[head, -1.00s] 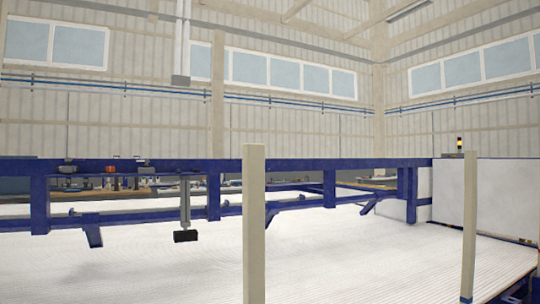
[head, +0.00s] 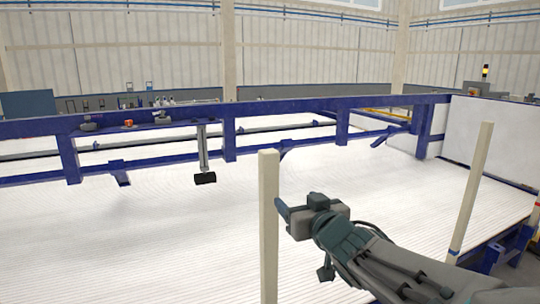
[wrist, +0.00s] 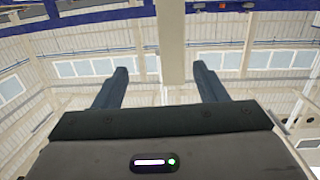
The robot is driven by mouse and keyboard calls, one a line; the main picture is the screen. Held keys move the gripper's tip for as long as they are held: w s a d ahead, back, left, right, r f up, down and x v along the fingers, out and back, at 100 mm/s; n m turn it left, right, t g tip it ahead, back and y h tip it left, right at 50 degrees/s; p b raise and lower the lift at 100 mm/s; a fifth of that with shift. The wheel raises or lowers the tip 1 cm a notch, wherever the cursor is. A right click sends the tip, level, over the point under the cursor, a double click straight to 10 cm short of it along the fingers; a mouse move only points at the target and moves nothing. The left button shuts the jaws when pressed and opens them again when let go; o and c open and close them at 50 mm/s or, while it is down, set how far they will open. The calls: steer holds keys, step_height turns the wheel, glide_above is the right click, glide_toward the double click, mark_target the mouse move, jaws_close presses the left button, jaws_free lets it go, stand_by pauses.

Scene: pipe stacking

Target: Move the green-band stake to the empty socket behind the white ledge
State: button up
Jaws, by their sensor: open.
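A pale square stake (head: 268,230) stands upright in the foreground of the head view; its lower end is cut off, so I see no band on it. A second pale stake (head: 472,185) stands at the right with a blue band near its foot. My gripper (head: 286,212) is just right of the nearer stake in the head view. In the wrist view its open fingers (wrist: 160,69) have a pale post (wrist: 171,40), apparently the nearer stake, between them in the picture; I cannot tell how deep it lies. No green band or empty socket is identifiable.
A blue frame beam (head: 290,107) with hanging brackets crosses behind the stakes. A white ribbed bed (head: 120,240) spreads below. A white panel (head: 490,138) closes the right side; I cannot tell if it is the ledge.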

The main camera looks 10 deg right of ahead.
steer(key=y+p, duration=0.1)
glide_toward(272, 167)
steer(key=shift+n+t, duration=0.4)
steer(key=w, duration=0.4)
steer(key=w+a+p, duration=0.1)
steer(key=w, duration=0.2)
steer(key=w+a+p, duration=0.1)
steer(key=w, duration=0.3)
steer(key=shift+w+a+f, duration=0.1)
steer(key=shift+w+f, duration=0.25)
steer(key=shift+f, duration=0.05)
jaws_close()
steer(key=shift+r+p, duration=3.55)
steer(key=shift+r, duration=1)
step_height(272, 167, up, 12)
